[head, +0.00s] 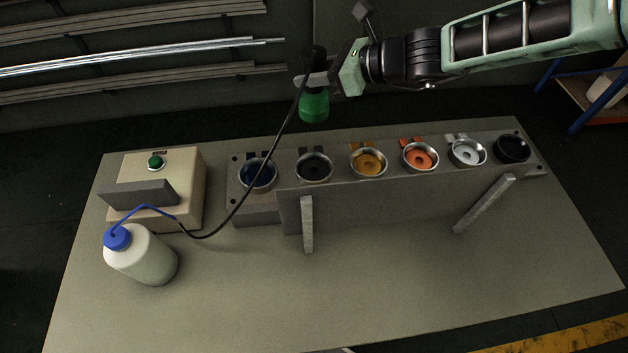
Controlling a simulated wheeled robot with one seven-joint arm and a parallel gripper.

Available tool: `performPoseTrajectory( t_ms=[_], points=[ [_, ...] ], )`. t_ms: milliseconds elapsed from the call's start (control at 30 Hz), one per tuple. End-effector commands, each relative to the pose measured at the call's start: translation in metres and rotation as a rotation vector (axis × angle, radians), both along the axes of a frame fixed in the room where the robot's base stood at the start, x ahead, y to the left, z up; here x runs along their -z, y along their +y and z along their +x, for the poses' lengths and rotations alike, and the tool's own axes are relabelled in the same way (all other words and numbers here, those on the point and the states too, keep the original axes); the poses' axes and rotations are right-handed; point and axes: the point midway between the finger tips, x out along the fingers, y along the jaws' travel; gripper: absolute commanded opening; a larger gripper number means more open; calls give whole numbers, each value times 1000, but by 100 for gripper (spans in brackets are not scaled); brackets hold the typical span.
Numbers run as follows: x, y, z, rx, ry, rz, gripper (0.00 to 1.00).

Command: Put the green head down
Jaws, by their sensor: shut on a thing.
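The green head (314,108) hangs upright below my gripper (316,80), with a dark upper part above the jaws. My gripper is shut on it and holds it in the air, beyond the back edge of the bench as seen from here. A black cable runs from the head down to the bench near the beige box. A raised grey rack (390,200) carries a row of round metal-rimmed seats: blue (257,175), dark grey (314,167), amber (368,162), orange (420,157), white (467,152) and black (512,149). No green-coloured seat shows.
A beige box (190,185) with a green button stands on the left of the bench (400,300). A white bottle (145,258) with a blue cap and spout stands in front of it. Two light bars lean at the rack's front. The bench front is clear.

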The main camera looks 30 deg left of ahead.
Motion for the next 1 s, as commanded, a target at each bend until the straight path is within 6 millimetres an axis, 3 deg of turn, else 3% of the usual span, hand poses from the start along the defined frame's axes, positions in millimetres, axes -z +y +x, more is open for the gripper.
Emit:
performPoseTrajectory(
  t_ms=[33, 300, 667, 1000],
  points=[
    [25, 1, 0, -1, -1, 4, 0],
    [82, 1, 0, -1, -1, 4, 0],
    [113, 1, 0, -1, 2, 4, 0],
    [160, 1, 0, -1, 2, 5, 0]
  ],
)
